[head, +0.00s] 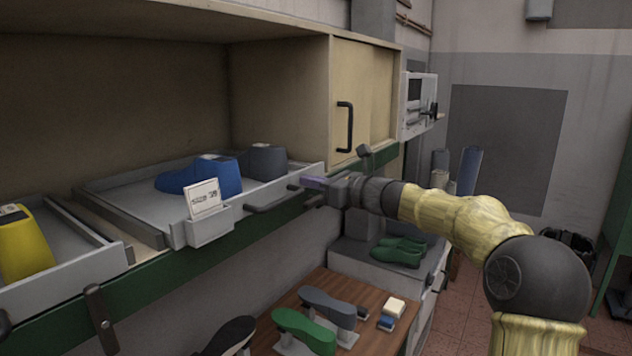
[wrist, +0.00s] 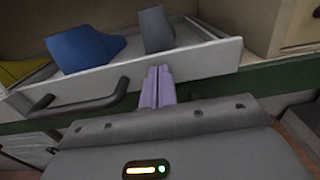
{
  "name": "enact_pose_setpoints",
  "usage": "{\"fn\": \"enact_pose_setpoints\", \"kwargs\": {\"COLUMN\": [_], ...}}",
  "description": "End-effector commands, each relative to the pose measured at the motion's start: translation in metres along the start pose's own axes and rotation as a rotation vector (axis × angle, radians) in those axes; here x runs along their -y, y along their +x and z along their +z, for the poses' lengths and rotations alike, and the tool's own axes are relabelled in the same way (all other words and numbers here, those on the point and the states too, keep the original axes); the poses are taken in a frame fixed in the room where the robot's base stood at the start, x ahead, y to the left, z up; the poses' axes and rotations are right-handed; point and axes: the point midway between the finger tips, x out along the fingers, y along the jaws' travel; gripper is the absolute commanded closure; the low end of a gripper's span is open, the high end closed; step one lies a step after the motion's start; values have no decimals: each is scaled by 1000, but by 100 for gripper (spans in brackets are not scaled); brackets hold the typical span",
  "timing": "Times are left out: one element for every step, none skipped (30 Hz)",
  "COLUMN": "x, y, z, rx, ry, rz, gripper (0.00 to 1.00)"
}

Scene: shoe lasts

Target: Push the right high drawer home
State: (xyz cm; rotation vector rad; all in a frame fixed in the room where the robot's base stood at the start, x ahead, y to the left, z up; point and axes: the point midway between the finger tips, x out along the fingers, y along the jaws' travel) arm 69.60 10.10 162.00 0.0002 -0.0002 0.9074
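The right high drawer (head: 120,196) is a pale grey tray standing out from the cabinet. A blue shoe last (head: 205,176) and a dark grey shoe last (head: 266,160) stand in it. Its front panel (wrist: 205,62) and dark bar handle (wrist: 75,103) show in the wrist view. My gripper (head: 310,183) is at the right end of the drawer front, to the right of the handle. Its purple fingers (wrist: 157,76) are together with nothing between them. The tips are at or very near the panel; I cannot tell whether they touch.
A left drawer (head: 75,270) with a yellow last (head: 24,240) also stands out. A card (head: 204,198) sits in a holder on the right drawer's front. A closed cupboard door (head: 362,95) is to the right. Below is a wooden table (head: 262,343) with several lasts.

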Motion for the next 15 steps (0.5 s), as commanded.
{"fn": "enact_pose_setpoints", "kwargs": {"x": [-1,-1,-1,0,0,0,0,0,0,0,0,0,0,0,0], "y": [5,7,7,6,6,4,2,0,-3,-6,-9,-13,-16,-19,-23], "z": [2,2,1,1,1,0,0,0,-1,0,0,0,-1,-1,-1], "rx": [1,1,1,1,1,1,1,1,1,1,1,1,1,1,0], "ry": [1,1,0,-1,-1,-1,-1,-1,-1,-2,-2,-2,-2,-1,-1], "rz": [3,3,2,1,1,0,0,-1,-1,-2,-2,-1,-1,-2,-2], "gripper": [100,100,100,100,100,100,100,100,100,100,100,100,100,100,100]}}
